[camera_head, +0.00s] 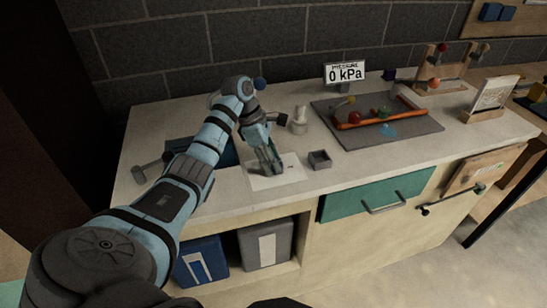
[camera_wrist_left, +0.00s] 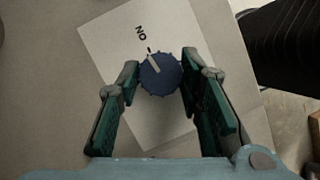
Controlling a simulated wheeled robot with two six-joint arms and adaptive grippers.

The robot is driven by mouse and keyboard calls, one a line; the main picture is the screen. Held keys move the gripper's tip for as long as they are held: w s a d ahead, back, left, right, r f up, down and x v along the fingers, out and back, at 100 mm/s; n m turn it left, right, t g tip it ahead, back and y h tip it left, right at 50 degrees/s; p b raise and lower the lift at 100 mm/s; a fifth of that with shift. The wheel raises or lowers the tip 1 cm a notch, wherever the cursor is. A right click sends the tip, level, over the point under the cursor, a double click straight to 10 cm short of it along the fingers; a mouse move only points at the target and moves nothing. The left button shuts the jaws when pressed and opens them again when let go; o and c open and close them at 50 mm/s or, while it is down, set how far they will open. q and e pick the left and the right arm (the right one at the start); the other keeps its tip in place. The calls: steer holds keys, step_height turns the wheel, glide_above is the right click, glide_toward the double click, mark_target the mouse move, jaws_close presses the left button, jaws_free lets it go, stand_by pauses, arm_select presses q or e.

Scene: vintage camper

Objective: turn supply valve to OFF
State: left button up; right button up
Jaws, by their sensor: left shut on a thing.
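The supply valve shows in the left wrist view as a round dark blue knob (camera_wrist_left: 160,74) with a pale pointer line, on a white card (camera_wrist_left: 105,40). The pointer faces up and left, toward a tick beside the word ON. No OFF label is visible. In the head view the card (camera_head: 287,173) lies on the counter and the knob is hidden by my gripper. My left gripper (camera_head: 267,168) is down at the card, shut on the knob, with a green-padded finger on each side in the left wrist view (camera_wrist_left: 160,76). My right gripper is not in view.
A small grey box (camera_head: 320,159) stands right of the card, with a pale bottle-like object (camera_head: 300,118) behind. A grey mat (camera_head: 365,142) with an orange pipe lies further right. The pressure sign (camera_head: 345,74) reads 0 kPa. A hammer (camera_head: 150,167) lies at the left.

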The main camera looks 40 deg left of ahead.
arm_select(q)
steer(key=n+t+p, duration=0.1)
steer(key=n+p, duration=0.1)
steer(key=n, duration=0.1)
steer(key=shift+s+r+y, duration=0.1)
steer(key=shift+s+y, duration=0.05)
steer(key=shift+y, duration=0.25)
steer(key=n+t+y+p, duration=0.1)
steer(key=n+p, duration=0.1)
steer(key=n, duration=0.3)
steer(key=shift+d+p, duration=0.15)
steer(key=shift+p, duration=0.25)
steer(key=n+y+p, duration=0.1)
steer(key=n, duration=0.1)
steer(key=n+y+p, duration=0.1)
steer(key=n, duration=0.1)
steer(key=shift+s+d+t, duration=0.1)
steer(key=shift+t, duration=0.3)
steer(key=shift+d+n+y+p, duration=0.1)
steer(key=shift+n+y+p, duration=0.65)
steer(key=shift+n, duration=1.35)
steer(key=shift+f, duration=0.2)
steer(key=o, duration=1.1)
steer(key=shift+o, duration=0.2)
steer(key=shift+r, duration=0.1)
